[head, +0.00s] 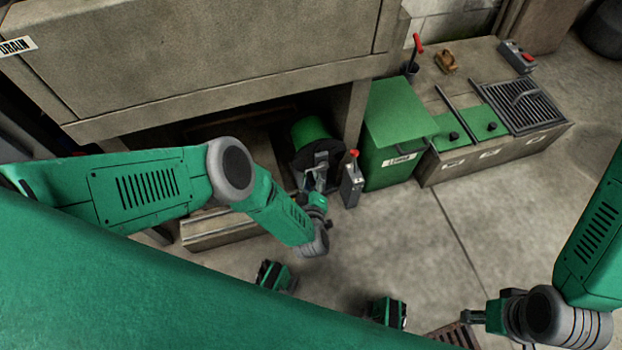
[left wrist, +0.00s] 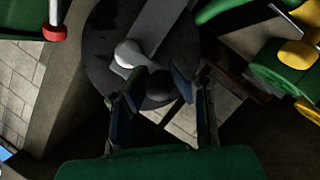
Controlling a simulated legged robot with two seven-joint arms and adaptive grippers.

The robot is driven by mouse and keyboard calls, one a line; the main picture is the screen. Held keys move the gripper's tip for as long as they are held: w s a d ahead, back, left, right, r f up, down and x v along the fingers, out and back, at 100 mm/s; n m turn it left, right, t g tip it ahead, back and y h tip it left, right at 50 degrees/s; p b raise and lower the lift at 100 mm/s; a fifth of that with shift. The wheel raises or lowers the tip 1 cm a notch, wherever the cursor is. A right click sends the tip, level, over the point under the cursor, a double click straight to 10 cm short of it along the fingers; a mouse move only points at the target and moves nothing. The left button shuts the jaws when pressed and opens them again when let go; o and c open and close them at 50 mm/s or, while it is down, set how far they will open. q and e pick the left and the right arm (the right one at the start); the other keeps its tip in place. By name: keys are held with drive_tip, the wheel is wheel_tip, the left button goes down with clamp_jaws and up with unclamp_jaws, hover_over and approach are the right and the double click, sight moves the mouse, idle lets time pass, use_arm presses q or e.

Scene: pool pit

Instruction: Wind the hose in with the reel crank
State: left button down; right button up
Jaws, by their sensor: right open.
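The hose reel shows in the head view as a green drum (head: 309,131) with a black disc, under the raised grey structure. In the left wrist view I see the dark reel disc (left wrist: 100,68), the grey crank arm (left wrist: 160,28) and a handle with a pale base and a dark round knob (left wrist: 163,86). My left gripper (head: 320,163) is at the reel. In the left wrist view its fingers (left wrist: 163,80) lie on either side of the knob; contact is unclear. My right gripper (head: 483,317) is low at the right, away from the reel, open; its fingers are hard to make out.
Beside the reel stands a small grey box with a red-topped lever (head: 352,182). Right of it are a green cabinet (head: 395,140) and a low counter (head: 500,148) with a grate. The overhanging structure (head: 200,60) is above the reel. The floor (head: 480,215) at the right is clear.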

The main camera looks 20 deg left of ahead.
use_arm(q)
drive_tip(key=shift+a, duration=0.1)
drive_tip(key=shift+f, duration=0.15)
drive_tip(key=n, duration=0.1)
drive_tip(key=f+n+t, duration=0.1)
drive_tip(key=shift+f+n+t, duration=0.25)
drive_tip(key=shift+n+t, duration=0.05)
drive_tip(key=shift+n, duration=0.1)
drive_tip(key=shift+d+h, duration=0.2)
drive_tip(key=shift+h, duration=0.1)
drive_tip(key=shift+d, duration=0.15)
drive_tip(key=c, duration=1.5)
unclamp_jaws()
drive_tip(key=shift+s+f, duration=0.1)
drive_tip(key=shift+o, duration=0.7)
